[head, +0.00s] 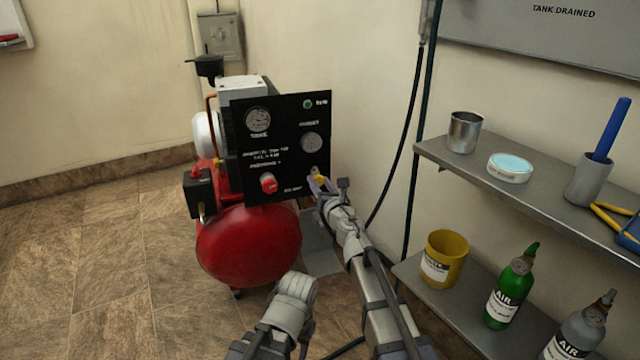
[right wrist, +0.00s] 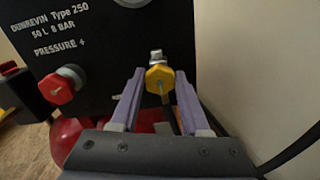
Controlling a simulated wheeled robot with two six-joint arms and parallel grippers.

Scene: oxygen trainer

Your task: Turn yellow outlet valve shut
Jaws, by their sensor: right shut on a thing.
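The yellow outlet valve (right wrist: 160,78) is a small yellow knob on a metal fitting at the lower right of the black panel (head: 285,145). In the head view the valve (head: 319,180) is partly hidden by my gripper. My right gripper (right wrist: 158,88) is shut on the valve knob, with one purple finger on each side; it also shows in the head view (head: 318,185).
A red knob (head: 268,183) and gauges are on the panel, above a red tank (head: 250,245). A wall stands close to the right. Metal shelves (head: 435,150) at the right hold a cup, a yellow pot (head: 444,257) and air bottles. The floor at left is clear.

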